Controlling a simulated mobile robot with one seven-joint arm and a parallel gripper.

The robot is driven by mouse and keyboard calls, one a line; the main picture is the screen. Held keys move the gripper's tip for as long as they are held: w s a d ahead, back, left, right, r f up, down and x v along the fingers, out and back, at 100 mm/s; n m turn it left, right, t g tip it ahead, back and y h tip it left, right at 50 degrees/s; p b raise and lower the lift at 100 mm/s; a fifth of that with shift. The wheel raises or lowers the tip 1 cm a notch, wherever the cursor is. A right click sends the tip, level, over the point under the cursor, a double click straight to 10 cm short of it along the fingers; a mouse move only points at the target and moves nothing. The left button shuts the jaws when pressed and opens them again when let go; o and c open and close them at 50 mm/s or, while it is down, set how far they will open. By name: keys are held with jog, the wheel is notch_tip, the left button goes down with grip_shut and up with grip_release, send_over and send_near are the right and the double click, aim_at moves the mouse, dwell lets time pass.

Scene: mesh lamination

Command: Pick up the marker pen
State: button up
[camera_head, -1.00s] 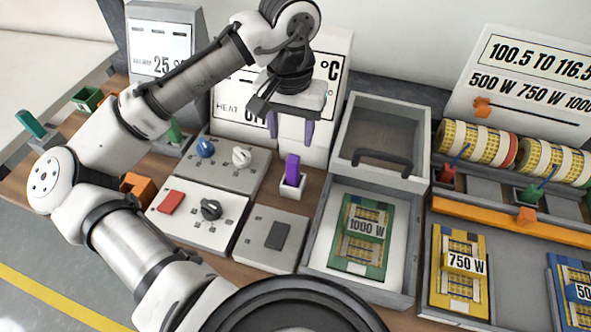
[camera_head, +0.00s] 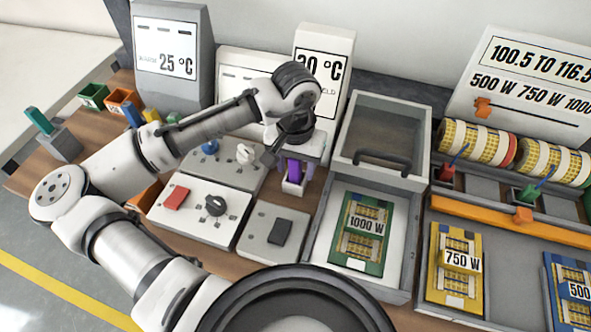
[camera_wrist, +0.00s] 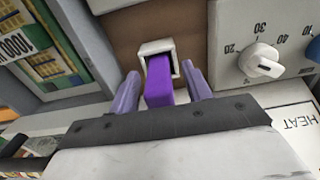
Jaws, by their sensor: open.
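The marker pen (camera_wrist: 160,80) is a purple block-shaped pen standing in a small white square holder (camera_wrist: 155,47). In the head view the pen (camera_head: 293,169) is partly hidden by my gripper, and the holder (camera_head: 292,187) shows just below. My gripper (camera_wrist: 160,88) is open, with its two light purple fingers on either side of the pen in the wrist view. Gaps show between the pen and the fingers, so they do not appear to grip it. In the head view my gripper (camera_head: 294,170) is low over the holder.
A control panel with a white knob (camera_wrist: 262,58) is beside the holder. A tray with a lidded box (camera_head: 378,135) and a green 1000 W card (camera_head: 362,232) is on the other side. Display stands (camera_head: 325,65) rise behind.

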jog(key=c, duration=1.1)
jog(key=shift+o, duration=0.2)
jog(key=shift+r, duration=0.2)
notch_tip(320, 180, up, 18)
jog(key=b, duration=0.2)
jog(key=shift+f, duration=0.15)
jog(key=o, duration=0.4)
jog(key=shift+c, duration=1.3)
